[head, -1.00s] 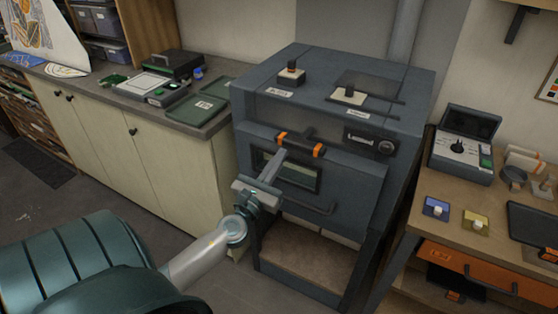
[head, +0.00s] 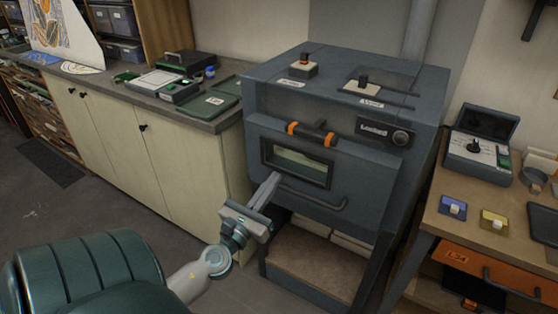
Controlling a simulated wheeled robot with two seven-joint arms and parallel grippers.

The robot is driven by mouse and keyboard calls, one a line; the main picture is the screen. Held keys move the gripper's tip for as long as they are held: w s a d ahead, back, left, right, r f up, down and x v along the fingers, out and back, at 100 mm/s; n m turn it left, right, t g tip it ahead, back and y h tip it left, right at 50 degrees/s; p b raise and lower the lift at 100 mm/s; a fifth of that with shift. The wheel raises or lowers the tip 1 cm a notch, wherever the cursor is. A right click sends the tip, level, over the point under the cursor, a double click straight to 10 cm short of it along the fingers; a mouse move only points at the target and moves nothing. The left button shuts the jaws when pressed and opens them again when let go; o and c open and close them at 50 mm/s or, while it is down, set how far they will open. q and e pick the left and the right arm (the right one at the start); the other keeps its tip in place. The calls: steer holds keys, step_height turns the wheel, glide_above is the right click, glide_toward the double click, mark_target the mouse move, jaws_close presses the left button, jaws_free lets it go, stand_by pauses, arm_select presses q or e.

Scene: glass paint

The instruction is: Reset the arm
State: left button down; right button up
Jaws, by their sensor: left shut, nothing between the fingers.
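My left gripper (head: 267,190) is shut and empty. It is in front of the dark grey kiln (head: 340,190), below and left of its small window (head: 297,163). The gripper's tip overlaps the lower front of the kiln door in the picture; I cannot tell whether it touches. The kiln's door handle with orange ends (head: 312,133) is above the window and clear of the gripper. My right gripper is not in view.
A pale cabinet (head: 105,130) with green trays (head: 213,104) on top stands left of the kiln. A wooden workbench (head: 480,232) with an open orange drawer (head: 487,271) and a grey control box (head: 475,150) stands right. Open floor (head: 120,215) lies at the lower left.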

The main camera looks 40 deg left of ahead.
arm_select(q)
steer(key=shift+s+f, duration=0.15)
steer(key=shift+s, duration=0.2)
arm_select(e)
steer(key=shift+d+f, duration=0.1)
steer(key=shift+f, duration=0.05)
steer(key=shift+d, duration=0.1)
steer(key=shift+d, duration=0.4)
